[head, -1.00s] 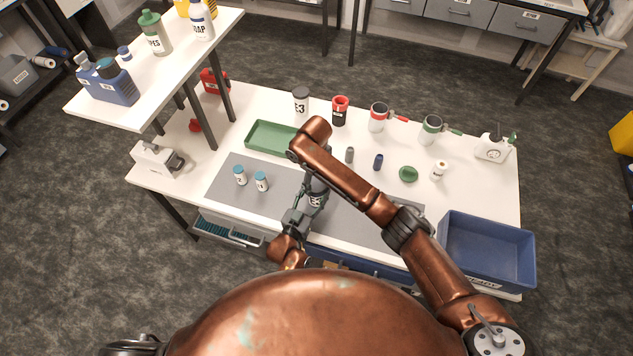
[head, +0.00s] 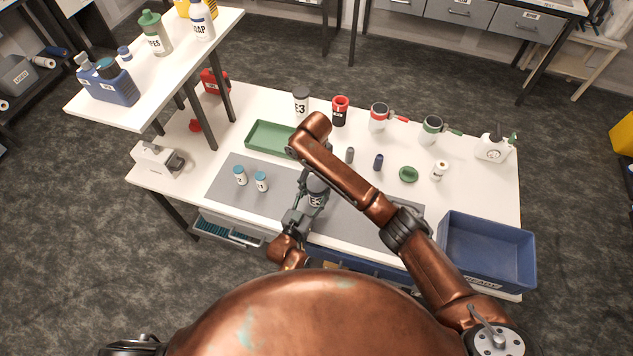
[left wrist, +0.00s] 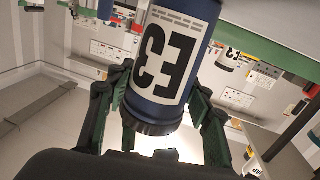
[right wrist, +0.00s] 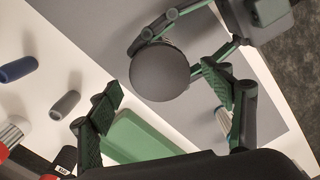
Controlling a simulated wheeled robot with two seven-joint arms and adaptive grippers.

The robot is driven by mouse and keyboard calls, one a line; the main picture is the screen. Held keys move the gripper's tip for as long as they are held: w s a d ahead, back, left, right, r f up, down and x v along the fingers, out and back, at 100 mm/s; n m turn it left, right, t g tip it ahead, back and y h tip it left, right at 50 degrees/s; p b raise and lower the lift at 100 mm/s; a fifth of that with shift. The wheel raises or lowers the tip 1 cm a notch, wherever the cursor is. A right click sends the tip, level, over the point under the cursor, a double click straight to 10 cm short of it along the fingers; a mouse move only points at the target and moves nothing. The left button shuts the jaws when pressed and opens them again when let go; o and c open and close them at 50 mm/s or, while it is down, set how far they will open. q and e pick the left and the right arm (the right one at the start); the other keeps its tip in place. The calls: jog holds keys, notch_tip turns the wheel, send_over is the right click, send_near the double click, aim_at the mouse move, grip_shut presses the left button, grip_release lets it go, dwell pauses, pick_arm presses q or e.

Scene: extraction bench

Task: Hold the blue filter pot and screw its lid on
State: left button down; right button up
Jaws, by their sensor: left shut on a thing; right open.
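The blue filter pot (head: 316,200), labelled E3, is held over the grey mat at the front of the bench. My left gripper (head: 303,208) is shut around it. In the left wrist view, the fingers (left wrist: 160,95) press both sides of the pot (left wrist: 172,55). A dark grey round lid (right wrist: 160,71) covers the pot's top in the right wrist view. I cannot tell how tightly it sits. My right gripper (right wrist: 165,100) is open above the lid, with its fingers apart and clear of it. In the head view, the right arm hides most of that gripper.
A green tray (head: 268,149) lies behind. Several pots, a green lid (head: 408,174) and small cylinders stand at the back and right. A blue bin (head: 525,240) is at the right end.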

notch_tip(320, 180, up, 10)
jog(key=shift+r, duration=0.25)
pick_arm(q)
jog(key=c, duration=0.9)
grip_release()
jog(key=v, duration=1.2)
